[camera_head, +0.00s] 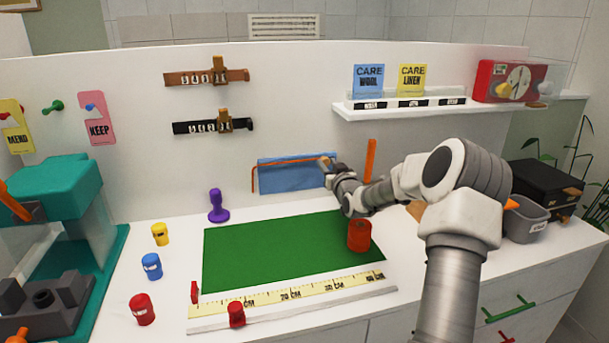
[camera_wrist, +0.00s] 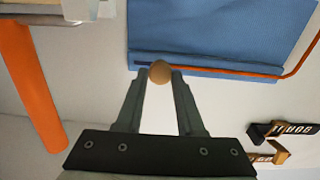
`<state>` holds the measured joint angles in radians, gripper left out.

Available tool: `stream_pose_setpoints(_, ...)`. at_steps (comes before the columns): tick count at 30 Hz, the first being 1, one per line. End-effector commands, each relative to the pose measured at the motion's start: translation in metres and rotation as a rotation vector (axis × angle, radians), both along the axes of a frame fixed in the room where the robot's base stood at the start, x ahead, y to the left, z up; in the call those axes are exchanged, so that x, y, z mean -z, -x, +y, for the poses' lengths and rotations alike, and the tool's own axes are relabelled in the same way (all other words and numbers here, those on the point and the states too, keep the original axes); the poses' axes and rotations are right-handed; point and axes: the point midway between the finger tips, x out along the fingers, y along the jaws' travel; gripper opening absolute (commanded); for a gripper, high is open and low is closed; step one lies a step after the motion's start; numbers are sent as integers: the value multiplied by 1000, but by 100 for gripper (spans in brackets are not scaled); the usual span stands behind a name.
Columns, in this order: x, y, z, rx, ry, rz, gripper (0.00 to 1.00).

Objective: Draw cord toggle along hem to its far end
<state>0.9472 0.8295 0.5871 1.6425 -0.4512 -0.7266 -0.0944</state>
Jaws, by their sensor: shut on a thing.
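A blue cloth (camera_head: 285,178) hangs on the white back panel, with an orange cord (camera_head: 270,161) along its top hem. The cord droops past the hem's left end. In the wrist view, which is turned over, the cloth (camera_wrist: 215,30) is at the top and the cord (camera_wrist: 300,58) leaves the hem at the right. The toggle (camera_wrist: 159,72) is a small round tan bead on the hem, near the cloth's right end as the head view shows it. My gripper (camera_wrist: 159,77) is shut on the toggle; its fingertips (camera_head: 326,163) partly hide it in the head view.
An orange post (camera_head: 370,158) stands just right of the cloth. A shelf (camera_head: 400,111) with care cards is above right, and a black slider (camera_head: 212,126) is above left. A red cylinder (camera_head: 359,237) stands on the green mat (camera_head: 270,250) below.

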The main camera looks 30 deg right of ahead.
Motion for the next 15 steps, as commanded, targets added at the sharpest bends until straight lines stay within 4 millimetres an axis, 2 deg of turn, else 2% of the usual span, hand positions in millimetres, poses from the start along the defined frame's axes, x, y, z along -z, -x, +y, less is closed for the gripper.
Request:
stream_pose_setpoints(1, 1, 2, -10, 3, 1, -1, 0)
stream_pose_setpoints(6, 1, 6, -30, 1, 0, 0, 0)
stream_pose_setpoints(15, 0, 8, -40, 1, -1, 1, 0)
